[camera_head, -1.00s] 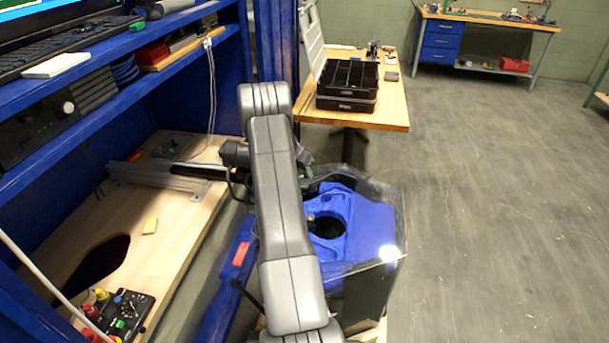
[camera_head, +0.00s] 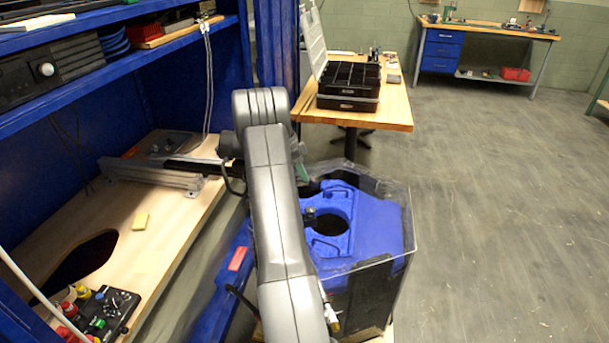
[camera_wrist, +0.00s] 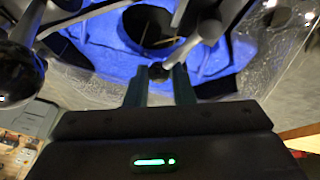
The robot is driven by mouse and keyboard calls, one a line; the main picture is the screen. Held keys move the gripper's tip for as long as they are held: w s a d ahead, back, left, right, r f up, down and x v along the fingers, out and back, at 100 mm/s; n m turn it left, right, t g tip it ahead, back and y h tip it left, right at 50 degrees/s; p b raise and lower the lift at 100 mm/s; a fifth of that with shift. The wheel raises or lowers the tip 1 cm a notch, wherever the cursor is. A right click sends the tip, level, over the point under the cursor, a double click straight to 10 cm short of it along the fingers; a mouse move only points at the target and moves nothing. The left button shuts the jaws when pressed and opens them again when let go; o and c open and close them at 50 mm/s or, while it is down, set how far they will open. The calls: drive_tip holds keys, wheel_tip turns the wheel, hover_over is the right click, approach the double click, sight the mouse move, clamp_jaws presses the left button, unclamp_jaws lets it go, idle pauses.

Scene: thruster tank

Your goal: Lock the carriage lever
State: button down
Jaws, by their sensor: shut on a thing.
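In the wrist view, the two fingers of my gripper (camera_wrist: 160,84) are shut on the dark round knob (camera_wrist: 157,71) of a lever. The lever's grey rod (camera_wrist: 186,50) slants up and right from the knob, in front of the blue tank top (camera_wrist: 110,42). I take this to be the carriage lever, but no label shows. In the head view my arm hides the lever and most of my gripper. The blue tank (camera_head: 375,225) with its round opening and clear wall stands right of my arm.
A wooden bench (camera_head: 145,270) in a blue frame lies left, with a metal rail (camera_head: 150,177) and a control box (camera_head: 108,308). A table (camera_head: 396,115) with a black organizer case (camera_head: 350,82) stands behind the tank. The floor at right is clear.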

drive_tip(key=shift+s+a+f+m+g, duration=0.2)
drive_tip(key=shift+s+a+m+g, duration=0.2)
drive_tip(key=shift+m, duration=0.4)
drive_tip(key=c, duration=1.3)
unclamp_jaws()
drive_tip(key=shift+a, duration=0.1)
drive_tip(key=shift+o, duration=0.2)
drive_tip(key=shift+r, duration=0.1)
drive_tip(key=v, duration=1.3)
drive_tip(key=shift+r, duration=0.45)
